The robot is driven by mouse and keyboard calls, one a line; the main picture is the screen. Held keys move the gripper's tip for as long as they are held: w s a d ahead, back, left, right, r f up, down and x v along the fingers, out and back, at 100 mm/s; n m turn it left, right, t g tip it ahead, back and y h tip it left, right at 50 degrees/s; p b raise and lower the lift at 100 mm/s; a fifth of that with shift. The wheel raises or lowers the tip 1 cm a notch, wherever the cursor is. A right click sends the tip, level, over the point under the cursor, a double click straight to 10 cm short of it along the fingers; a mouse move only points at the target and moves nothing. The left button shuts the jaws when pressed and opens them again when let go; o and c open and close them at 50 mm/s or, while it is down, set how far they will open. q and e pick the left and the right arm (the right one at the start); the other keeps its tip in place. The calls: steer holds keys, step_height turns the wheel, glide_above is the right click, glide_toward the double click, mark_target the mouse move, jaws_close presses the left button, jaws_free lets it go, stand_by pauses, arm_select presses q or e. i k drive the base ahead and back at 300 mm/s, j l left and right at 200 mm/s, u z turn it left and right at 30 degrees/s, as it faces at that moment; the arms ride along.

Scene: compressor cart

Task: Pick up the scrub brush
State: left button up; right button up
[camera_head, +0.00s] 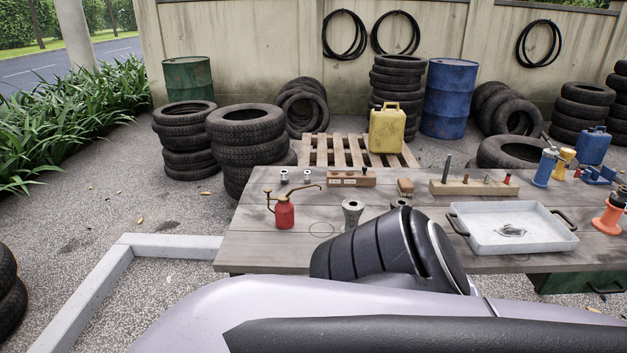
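A small brown block with a darker lower part, which looks like the scrub brush (405,187), lies on the grey wooden table (260,248). It sits between a wooden block with small fittings (351,178) and a longer wooden rack (474,187). It is too small to make out bristles clearly. Neither of my grippers shows; only a pale and black arm of mine fills the bottom of the view, hiding part of the table's front edge. Nothing touches the brush.
A red oil can (284,214) and a grey flared metal part (352,212) stand left of centre on the table. A white tray with black handles (464,231) lies at right, near blue and orange tools. A yellow jerrycan (386,130) stands behind the table.

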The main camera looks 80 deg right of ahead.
mark_target(405, 186)
steer(key=z, duration=2.95)
